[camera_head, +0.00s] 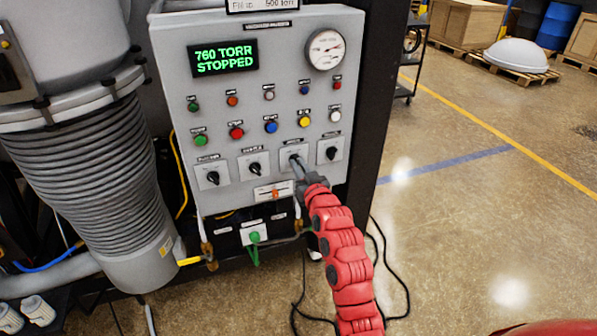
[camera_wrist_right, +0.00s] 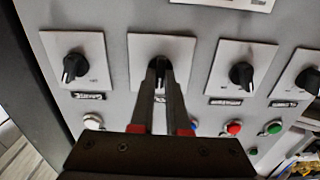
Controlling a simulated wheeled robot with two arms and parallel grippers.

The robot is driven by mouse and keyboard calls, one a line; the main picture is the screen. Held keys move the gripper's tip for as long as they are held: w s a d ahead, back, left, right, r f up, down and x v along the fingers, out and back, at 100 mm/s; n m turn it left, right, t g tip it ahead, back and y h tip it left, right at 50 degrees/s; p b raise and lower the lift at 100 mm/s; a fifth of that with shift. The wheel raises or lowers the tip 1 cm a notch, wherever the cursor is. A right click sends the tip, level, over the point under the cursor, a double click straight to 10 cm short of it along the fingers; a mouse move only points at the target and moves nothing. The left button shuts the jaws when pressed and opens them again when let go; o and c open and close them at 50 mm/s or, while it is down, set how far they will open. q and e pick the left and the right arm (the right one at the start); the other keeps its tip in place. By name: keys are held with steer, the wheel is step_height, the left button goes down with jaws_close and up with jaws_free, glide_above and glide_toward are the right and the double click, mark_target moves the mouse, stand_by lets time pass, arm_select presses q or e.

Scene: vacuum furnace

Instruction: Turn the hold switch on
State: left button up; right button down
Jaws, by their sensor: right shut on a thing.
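The grey control panel (camera_head: 180,110) carries a row of black rotary switches on white plates; their labels are too small to read, so I cannot tell which is the hold switch. My right gripper (camera_head: 297,163) is at the third switch from the left. In the right wrist view, which shows the panel upside down, my right gripper (camera_wrist_right: 161,82) has its narrow fingers closed around the black knob (camera_wrist_right: 160,66) of that switch. The fingers hide part of the knob. The fourth switch (camera_head: 331,153) is just to its right. My left gripper is not in view.
Two other switches (camera_head: 212,177) (camera_head: 254,168) sit to the left. Coloured buttons, a pressure gauge (camera_head: 325,49) and a display (camera_head: 223,58) reading "760 TORR STOPPED" are above. A ribbed bellows (camera_head: 100,170) stands left of the panel. Open floor (camera_head: 480,210) lies right.

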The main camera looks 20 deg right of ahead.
steer(key=shift+f+m+b, duration=0.15)
steer(key=shift+m+b, duration=0.45)
steer(key=shift+m, duration=2.2)
steer(key=c, duration=0.9)
jaws_free()
steer(key=shift+s, duration=0.15)
steer(key=s+p, duration=0.2)
steer(key=s, duration=1.5)
steer(key=shift+d, duration=0.35)
